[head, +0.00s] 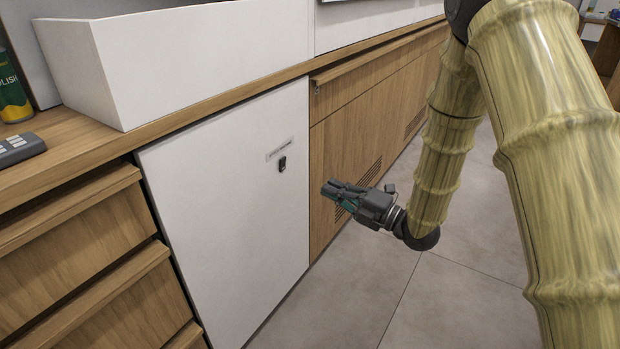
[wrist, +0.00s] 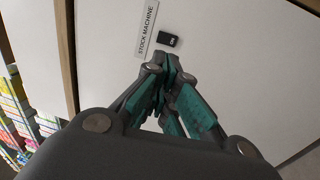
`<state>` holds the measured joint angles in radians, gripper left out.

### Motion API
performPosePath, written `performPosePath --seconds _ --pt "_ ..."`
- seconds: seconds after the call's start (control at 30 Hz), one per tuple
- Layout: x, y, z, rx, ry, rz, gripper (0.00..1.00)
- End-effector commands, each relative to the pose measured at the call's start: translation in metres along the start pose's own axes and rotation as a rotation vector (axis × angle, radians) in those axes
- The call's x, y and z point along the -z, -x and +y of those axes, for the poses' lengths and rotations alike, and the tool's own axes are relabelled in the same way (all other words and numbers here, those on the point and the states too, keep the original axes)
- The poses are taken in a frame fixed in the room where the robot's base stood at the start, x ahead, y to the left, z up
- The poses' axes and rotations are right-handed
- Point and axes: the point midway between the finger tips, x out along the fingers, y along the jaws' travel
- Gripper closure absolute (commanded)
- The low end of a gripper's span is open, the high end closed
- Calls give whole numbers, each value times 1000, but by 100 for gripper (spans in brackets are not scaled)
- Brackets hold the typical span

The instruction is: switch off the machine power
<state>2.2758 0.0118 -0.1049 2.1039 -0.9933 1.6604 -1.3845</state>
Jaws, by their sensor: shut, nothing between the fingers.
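A small black switch (head: 282,164) sits on a white panel (head: 215,215) below the counter, under a narrow label (head: 281,149). In the wrist view the label (wrist: 147,28) reads "STOCK MACHINE", and the switch (wrist: 168,40) beside it bears small light lettering that looks like "ON". My gripper (head: 327,189), dark grey with teal pads, is shut and empty. It is to the right of the switch and slightly lower in the head view, apart from the panel. In the wrist view its fingertips (wrist: 164,62) point toward the switch, just short of it in the picture.
A wooden counter edge (head: 225,98) runs above the panel, with a white box-like unit (head: 200,60) on it. Wooden drawers (head: 85,255) are at left and a slatted wooden cabinet (head: 370,120) at right. Colourful packages (wrist: 14,105) show in the wrist view. The floor (head: 370,290) is clear.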

Motion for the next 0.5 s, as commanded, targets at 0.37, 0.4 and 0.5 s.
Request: performPosePath --seconds 0.37,0.4,0.5 --pt "0 -56 -2 -2 2 2 100" --pt "0 -63 -2 -2 2 2 100" --pt "0 -79 -3 -2 1 2 100"
